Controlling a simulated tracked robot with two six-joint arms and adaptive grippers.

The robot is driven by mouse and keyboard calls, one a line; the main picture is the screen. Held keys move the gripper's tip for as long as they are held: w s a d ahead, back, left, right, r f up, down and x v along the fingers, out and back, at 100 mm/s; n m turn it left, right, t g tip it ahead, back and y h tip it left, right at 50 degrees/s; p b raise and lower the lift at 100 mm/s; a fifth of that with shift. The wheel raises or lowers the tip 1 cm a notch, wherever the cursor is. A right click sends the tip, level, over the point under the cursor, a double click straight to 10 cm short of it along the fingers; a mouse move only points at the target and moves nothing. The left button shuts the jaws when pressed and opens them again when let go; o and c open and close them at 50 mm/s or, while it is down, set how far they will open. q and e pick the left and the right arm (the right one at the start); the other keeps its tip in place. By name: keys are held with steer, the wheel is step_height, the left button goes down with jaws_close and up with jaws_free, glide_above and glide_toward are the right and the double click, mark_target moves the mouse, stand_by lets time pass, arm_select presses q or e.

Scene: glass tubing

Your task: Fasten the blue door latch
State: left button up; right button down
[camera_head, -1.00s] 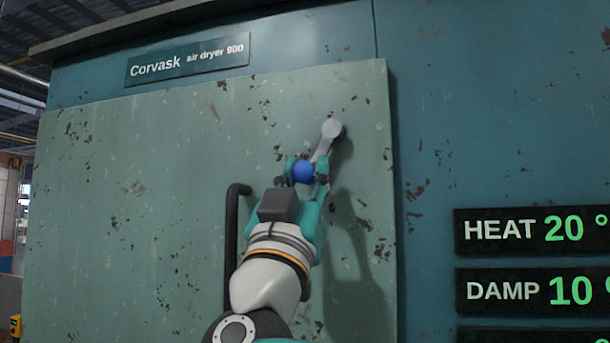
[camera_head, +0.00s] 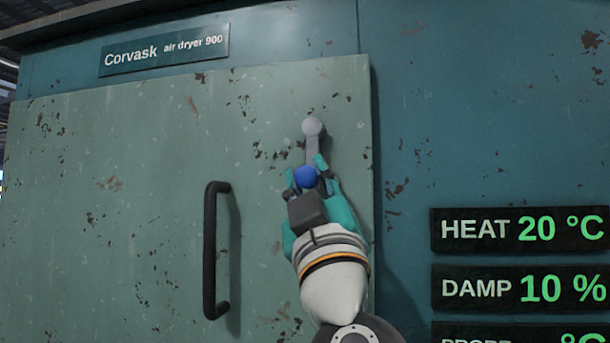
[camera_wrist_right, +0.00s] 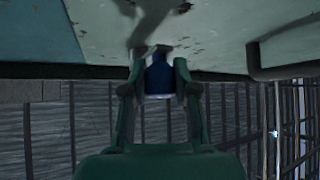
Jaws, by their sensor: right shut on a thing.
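The door latch is a grey lever (camera_head: 312,143) with a round pivot at its top and a blue ball knob (camera_head: 306,177) at its lower end. It is mounted near the right edge of the pale green door (camera_head: 120,200) and hangs almost straight down. My right gripper (camera_head: 308,181) is shut on the blue knob from below. In the right wrist view the blue knob (camera_wrist_right: 159,78) sits between the two fingers. The far side of the knob is hidden. My left gripper is not in view.
A black bar handle (camera_head: 211,250) stands out from the door, left of my right arm. Dark display panels reading HEAT (camera_head: 520,229) and DAMP (camera_head: 520,288) are on the teal cabinet wall at the right. A Corvask nameplate (camera_head: 165,50) is above the door.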

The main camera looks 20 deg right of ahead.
steer(key=c, duration=0.9)
jaws_free()
steer(key=shift+o, duration=0.2)
steer(key=v, duration=1.2)
steer(key=shift+d+f, duration=0.1)
